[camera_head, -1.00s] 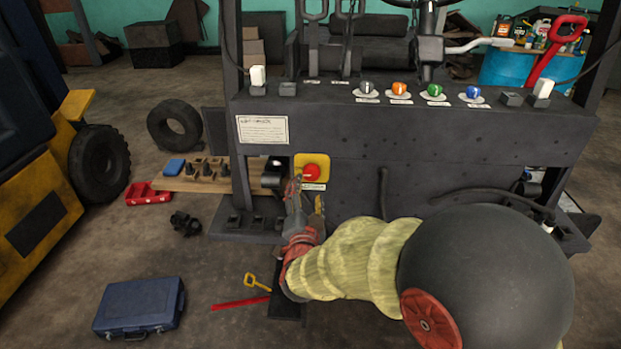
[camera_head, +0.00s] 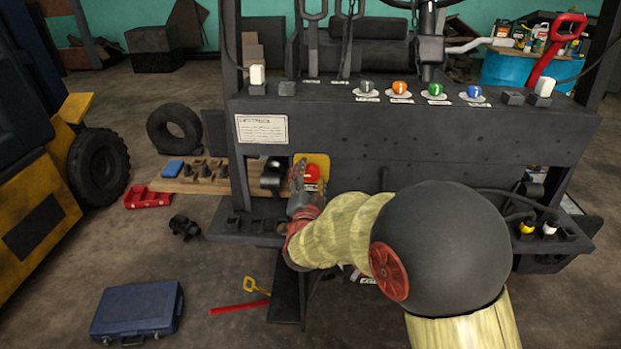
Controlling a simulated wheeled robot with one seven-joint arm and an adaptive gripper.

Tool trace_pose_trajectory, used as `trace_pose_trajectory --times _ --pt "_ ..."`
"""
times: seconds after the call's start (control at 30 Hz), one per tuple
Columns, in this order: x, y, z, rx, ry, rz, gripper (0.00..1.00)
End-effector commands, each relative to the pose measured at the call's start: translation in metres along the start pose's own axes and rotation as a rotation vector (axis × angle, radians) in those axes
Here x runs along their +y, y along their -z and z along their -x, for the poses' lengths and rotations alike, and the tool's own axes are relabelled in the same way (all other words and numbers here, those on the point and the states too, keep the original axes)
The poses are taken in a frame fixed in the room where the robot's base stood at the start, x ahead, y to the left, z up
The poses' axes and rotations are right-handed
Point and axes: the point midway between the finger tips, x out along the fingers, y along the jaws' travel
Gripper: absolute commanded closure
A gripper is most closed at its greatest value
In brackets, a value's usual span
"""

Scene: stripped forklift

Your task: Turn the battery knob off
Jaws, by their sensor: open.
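The red battery knob (camera_head: 312,172) sits on a yellow plate (camera_head: 323,159) on the front of the dark forklift panel (camera_head: 430,135). My gripper (camera_head: 299,178) is at the knob's left side, with its fingers up against or just in front of it. The gripper is open. Whether a finger touches the knob I cannot tell. The gripper and my arm hide the lower part of the plate and the label under it.
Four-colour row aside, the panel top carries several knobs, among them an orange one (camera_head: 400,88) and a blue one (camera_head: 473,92). A black cylindrical part (camera_head: 272,175) is close left of the gripper. A blue case (camera_head: 137,310) and a red bar (camera_head: 240,307) lie on the floor.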

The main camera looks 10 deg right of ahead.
Motion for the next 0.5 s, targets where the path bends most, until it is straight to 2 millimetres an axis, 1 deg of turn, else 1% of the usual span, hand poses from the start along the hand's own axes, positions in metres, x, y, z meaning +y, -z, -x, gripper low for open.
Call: trace_pose_trajectory --times 0.07,0.5 --pt "-0.0001 0.0002 0.0002 0.0 0.0 0.0 0.43" --pt "-0.0001 0.0002 0.0004 0.0 0.0 0.0 0.68"
